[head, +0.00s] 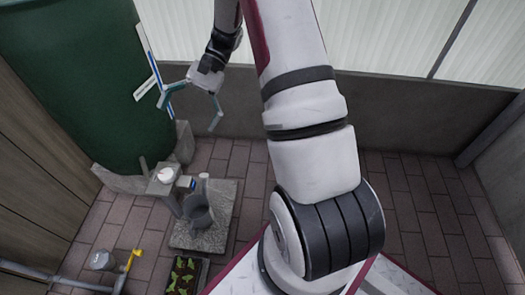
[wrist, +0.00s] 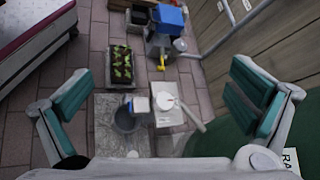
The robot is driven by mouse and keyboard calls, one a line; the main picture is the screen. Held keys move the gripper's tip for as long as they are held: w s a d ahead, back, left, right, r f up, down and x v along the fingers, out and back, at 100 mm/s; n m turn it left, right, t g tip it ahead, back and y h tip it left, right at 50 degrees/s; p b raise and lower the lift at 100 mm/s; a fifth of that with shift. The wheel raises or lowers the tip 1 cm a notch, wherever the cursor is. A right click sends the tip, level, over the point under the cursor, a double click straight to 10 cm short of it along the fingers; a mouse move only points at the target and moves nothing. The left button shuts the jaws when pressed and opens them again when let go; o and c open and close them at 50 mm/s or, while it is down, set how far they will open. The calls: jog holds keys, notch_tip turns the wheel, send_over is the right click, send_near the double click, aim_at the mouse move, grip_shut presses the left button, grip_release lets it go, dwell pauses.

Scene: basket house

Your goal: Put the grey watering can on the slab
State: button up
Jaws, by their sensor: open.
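The grey watering can (head: 199,214) stands upright on the slab (head: 222,200), a speckled grey square on the brick floor. In the wrist view the can (wrist: 125,121) shows from above as a dark round opening on the slab (wrist: 104,108), partly covered by a small white and blue piece. My gripper (head: 190,105) is open and empty, high in front of the green barrel, above and behind the can and apart from it. In the wrist view its two teal-padded fingers (wrist: 160,105) are spread wide, with nothing held between them.
A grey post with a white round top (head: 166,177) stands beside the can, close to the large green barrel (head: 75,80). A planter with seedlings (head: 185,274) and a yellow tap (head: 132,261) are nearer. Brick floor to the right is clear.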

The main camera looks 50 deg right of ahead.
jog(key=s+a+r+n+h, duration=0.3)
jog(key=s+a+r, duration=0.1)
jog(key=s+r, duration=0.35)
jog(key=s+a+r+n+h, duration=0.3)
jog(key=s+r, duration=0.4)
jog(key=r, duration=0.1)
jog(key=s+d+r+n+t+h, duration=0.1)
jog(key=s+n+h, duration=0.3)
jog(key=s, duration=1.2)
jog(key=shift+r+t+h, duration=0.15)
jog(key=shift+t+h, duration=0.55)
jog(key=shift+t, duration=0.2)
jog(key=shift+d, duration=0.1)
notch_tip(320, 180, up, 40)
jog(key=t+p, duration=0.4)
jog(key=p, duration=3.4)
